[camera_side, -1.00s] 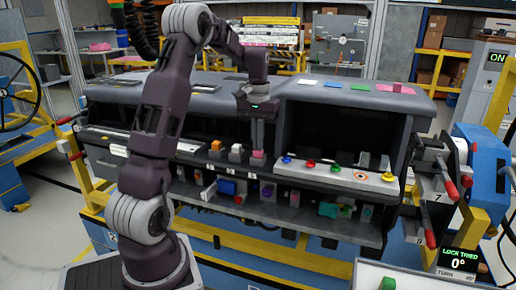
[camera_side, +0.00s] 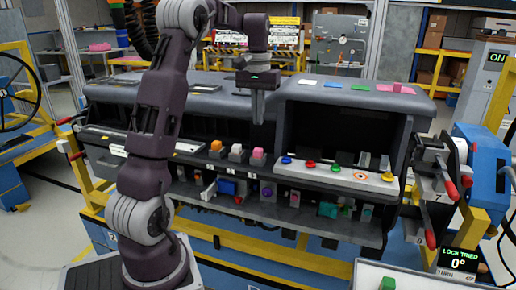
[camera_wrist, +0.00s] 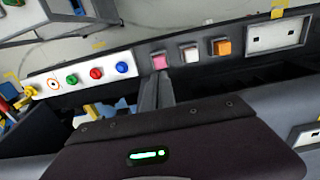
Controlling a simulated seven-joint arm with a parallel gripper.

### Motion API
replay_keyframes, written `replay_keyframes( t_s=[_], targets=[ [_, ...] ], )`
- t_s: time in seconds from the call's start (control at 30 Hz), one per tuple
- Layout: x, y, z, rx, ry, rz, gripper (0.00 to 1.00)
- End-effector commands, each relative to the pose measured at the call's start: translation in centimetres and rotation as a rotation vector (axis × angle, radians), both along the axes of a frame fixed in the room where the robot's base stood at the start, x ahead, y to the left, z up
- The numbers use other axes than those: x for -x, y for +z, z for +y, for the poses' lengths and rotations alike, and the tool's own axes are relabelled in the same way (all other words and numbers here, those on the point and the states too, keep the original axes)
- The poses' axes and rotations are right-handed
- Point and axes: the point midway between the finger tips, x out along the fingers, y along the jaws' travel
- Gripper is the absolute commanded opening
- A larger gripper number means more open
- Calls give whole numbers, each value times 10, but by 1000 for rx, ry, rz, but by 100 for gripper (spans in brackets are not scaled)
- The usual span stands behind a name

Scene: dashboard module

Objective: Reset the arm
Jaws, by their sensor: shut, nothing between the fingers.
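My gripper (camera_side: 258,119) is shut and empty.
A panel with blue (camera_side: 286,160), red (camera_side: 310,163) and green (camera_side: 335,167) buttons lies right of the blocks. Levers with red handles (camera_side: 449,188) stand at the module's right end. A screen (camera_side: 459,262) reads "LOCK TRIED 0°". Space above the module top is open.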

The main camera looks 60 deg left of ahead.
Motion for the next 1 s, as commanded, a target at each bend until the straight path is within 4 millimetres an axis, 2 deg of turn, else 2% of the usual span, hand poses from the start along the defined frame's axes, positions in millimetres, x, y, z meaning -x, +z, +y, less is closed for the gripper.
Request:
replay_keyframes(
  t_s=[0.1,0.17,0.27,0.3,0.33,0.4,0.5,0.53,0.6,0.7,1.0],
  targets=[
    [0,3,-5,-4,-9,-5,0],
    [0,12,-23,-14,-42,-23,0],
    [9,39,-87,-54,-161,-88,0],
    [20,48,-121,-74,-226,-125,0],
    [30,54,-146,-90,-278,-155,0],
    [62,58,-199,-122,-399,-226,0],
    [114,49,-254,-157,-558,-325,0],
    [128,43,-266,-165,-600,-352,0],
    [156,29,-285,-179,-678,-404,0],
    [180,13,-298,-189,-747,-450,0],
    [180,13,-298,-189,-747,-450,0]
  ],
)
